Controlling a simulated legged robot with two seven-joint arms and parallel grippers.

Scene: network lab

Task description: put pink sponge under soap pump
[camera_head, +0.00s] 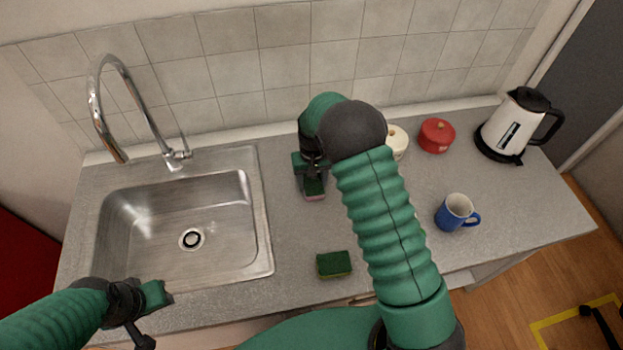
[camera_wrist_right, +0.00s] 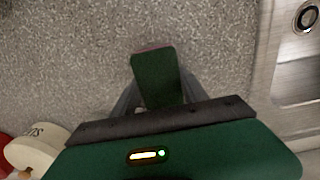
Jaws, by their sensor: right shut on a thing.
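The pink sponge (camera_head: 315,197) is in my right gripper (camera_head: 311,185), over the counter to the right of the sink. In the right wrist view the sponge (camera_wrist_right: 157,78) shows its dark green face, with a thin pink edge at the far end, and sits between the fingers. My right gripper is shut on it. I cannot tell whether the sponge touches the counter. I do not see a soap pump in either view; my right arm hides part of the counter. My left gripper (camera_head: 158,295) is in front of the sink, and its opening is unclear.
A green and yellow sponge (camera_head: 334,264) lies near the counter's front edge. The sink (camera_head: 187,228) with its tall tap (camera_head: 128,105) is on the left. A white jar (camera_head: 397,142), red jar (camera_head: 436,135), kettle (camera_head: 508,128) and blue mug (camera_head: 455,213) stand on the right.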

